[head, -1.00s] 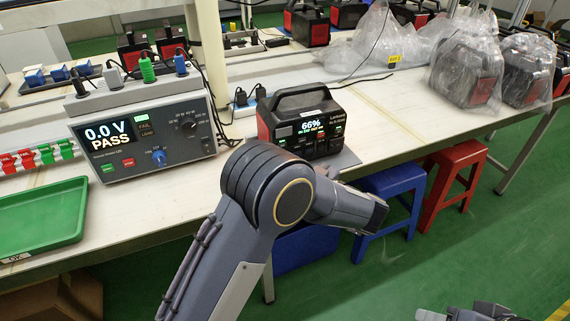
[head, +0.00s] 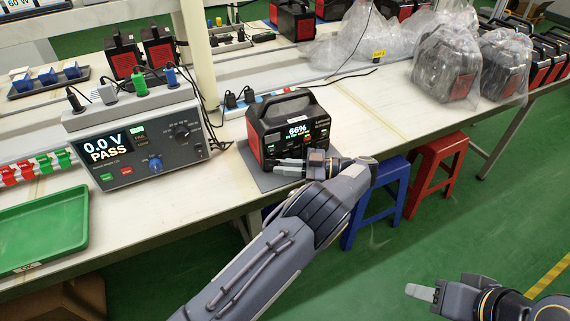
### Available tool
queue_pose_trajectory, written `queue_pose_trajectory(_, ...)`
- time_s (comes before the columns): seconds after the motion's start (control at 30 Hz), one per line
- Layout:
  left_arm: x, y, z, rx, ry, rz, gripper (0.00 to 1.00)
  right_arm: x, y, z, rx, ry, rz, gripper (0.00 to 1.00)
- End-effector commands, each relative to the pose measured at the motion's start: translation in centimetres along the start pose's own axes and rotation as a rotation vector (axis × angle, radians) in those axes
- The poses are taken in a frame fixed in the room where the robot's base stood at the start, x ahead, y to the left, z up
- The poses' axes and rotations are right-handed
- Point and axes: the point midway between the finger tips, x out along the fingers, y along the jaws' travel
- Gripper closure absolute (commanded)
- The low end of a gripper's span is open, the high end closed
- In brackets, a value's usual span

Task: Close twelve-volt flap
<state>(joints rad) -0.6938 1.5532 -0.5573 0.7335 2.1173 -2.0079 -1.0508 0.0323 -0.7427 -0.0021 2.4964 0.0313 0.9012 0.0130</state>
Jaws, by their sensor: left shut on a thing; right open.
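The power station (head: 288,128) is a black box with red side panels and a top handle, standing upright on the bench. Its lit front screen reads 66%. My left gripper (head: 284,167) is at the lower front of the power station, its fingers against or very close to the front panel. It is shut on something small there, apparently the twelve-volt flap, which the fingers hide. My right gripper (head: 420,293) is open and empty, low at the right over the floor, away from the bench.
A grey tester (head: 140,140) reading 0.0 V PASS stands left of the power station. A green tray (head: 40,225) lies at the front left. Bagged units (head: 446,70) stand at the back right. Blue (head: 385,195) and red (head: 437,165) stools stand before the bench.

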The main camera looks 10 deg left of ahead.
Motion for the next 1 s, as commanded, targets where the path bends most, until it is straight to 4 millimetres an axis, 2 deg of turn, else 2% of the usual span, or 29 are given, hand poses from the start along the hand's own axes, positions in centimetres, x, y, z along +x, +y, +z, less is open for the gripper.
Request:
queue_pose_trajectory(0.37,0.13,-0.1,0.0,0.002,0.003,-0.011,1.0,-0.03,-0.01,-0.01,0.0,0.0,0.0,0.53)
queue_pose_trajectory(0.4,0.13,-0.1,0.0,0.002,0.003,-0.011,0.84,-0.03,-0.01,-0.02,0.0,0.0,0.0,0.53)
queue_pose_trajectory(0.53,0.11,-0.06,0.0,0.001,0.002,-0.009,0.67,-0.03,-0.02,-0.02,0.0,0.0,0.0,0.53)
queue_pose_trajectory(1.0,0.05,0.12,-0.07,-0.003,0.0,0.0,0.67,-0.03,-0.02,-0.02,0.0,0.0,0.0,0.53)
